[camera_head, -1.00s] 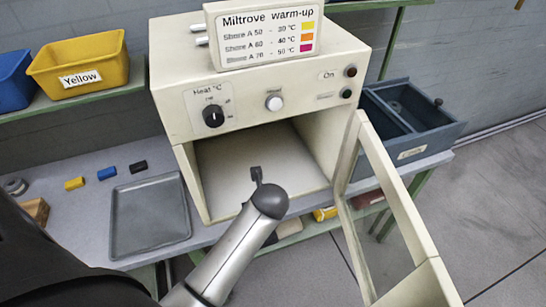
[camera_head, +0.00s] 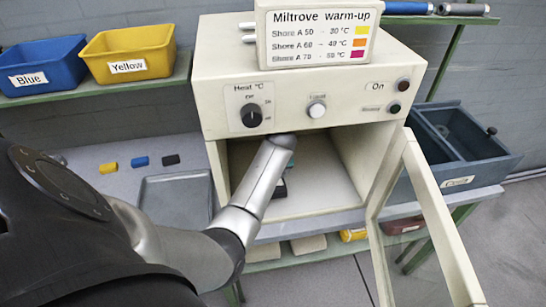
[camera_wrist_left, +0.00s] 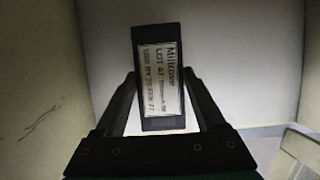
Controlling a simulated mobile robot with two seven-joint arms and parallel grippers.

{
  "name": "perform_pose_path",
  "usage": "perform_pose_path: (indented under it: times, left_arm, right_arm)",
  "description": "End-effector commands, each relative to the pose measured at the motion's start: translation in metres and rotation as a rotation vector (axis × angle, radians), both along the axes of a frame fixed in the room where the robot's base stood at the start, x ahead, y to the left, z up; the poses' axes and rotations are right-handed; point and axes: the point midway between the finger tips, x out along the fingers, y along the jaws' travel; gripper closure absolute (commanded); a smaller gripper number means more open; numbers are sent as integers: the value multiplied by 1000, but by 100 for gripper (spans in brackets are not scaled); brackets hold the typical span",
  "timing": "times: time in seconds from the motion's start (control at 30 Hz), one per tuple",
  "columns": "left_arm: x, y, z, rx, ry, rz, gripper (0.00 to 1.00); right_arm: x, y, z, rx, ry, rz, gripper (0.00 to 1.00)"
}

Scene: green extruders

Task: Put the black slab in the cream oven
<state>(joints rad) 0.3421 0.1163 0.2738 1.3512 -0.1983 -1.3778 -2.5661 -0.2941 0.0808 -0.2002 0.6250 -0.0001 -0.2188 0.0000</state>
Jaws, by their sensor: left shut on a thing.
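The cream oven (camera_head: 305,85) stands on the bench with its glass-paned door (camera_head: 425,225) swung open to the right. My left arm reaches into its open chamber from the left front. In the left wrist view the black slab (camera_wrist_left: 158,42), with a white printed label, stands lengthwise between the two fingers of my left gripper (camera_wrist_left: 160,92), which is shut on it. Pale chamber walls surround it. In the head view my forearm hides most of this gripper; only a small dark part shows below the wrist. Whether the slab touches the chamber floor I cannot tell. My right gripper is out of view.
A grey tray (camera_head: 176,202) lies on the bench left of the oven. Small yellow (camera_head: 108,168), blue (camera_head: 140,161) and black (camera_head: 171,160) blocks lie behind it. Blue (camera_head: 40,65) and yellow (camera_head: 128,53) bins sit on the shelf. A dark blue drawer box (camera_head: 465,150) stands right, behind the door.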

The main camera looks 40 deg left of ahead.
Motion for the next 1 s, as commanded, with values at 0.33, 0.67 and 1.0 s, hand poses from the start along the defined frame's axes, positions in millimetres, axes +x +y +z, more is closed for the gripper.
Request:
perform_pose_path:
  times: [0.33, 0.67, 1.0]
  left_arm:
    - [8, 8, -29, -1, -2, 0, 100]
    - [8, 9, -33, 1, -3, -1, 100]
    - [7, 8, -37, 1, 0, -1, 3]
  right_arm:
    - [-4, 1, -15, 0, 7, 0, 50]
    - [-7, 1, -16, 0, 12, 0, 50]
    - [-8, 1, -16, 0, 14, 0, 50]
